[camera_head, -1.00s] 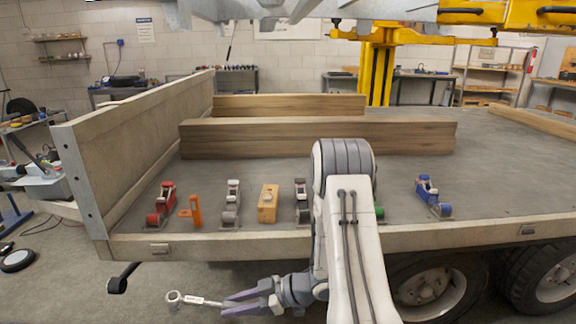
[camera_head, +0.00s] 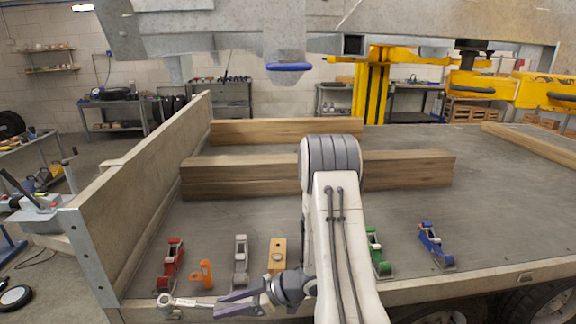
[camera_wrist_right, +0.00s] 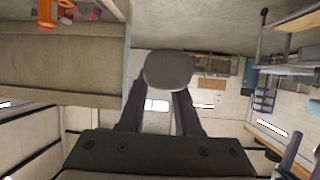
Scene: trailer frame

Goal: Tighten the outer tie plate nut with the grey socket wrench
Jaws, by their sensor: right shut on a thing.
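My right gripper (camera_head: 222,304) is at the bottom, left of centre, in the head view, pointing left. It is shut on the grey socket wrench (camera_head: 184,301), whose round head (camera_head: 165,300) points left. The wrench appears in front of the trailer bed's front left corner. In the right wrist view a round grey end (camera_wrist_right: 168,70), likely part of the wrench, sits between my fingers (camera_wrist_right: 160,105). The outer tie plate nut cannot be made out in either view. My left gripper is not in view.
Several ratchet-like straps, including a red one (camera_head: 172,264) and a blue one (camera_head: 435,246), stand along the bed's front edge with an orange clamp (camera_head: 202,275). Timber beams (camera_head: 240,177) lie behind. A side board (camera_head: 150,190) bounds the left. Grey steelwork (camera_head: 230,30) hangs overhead.

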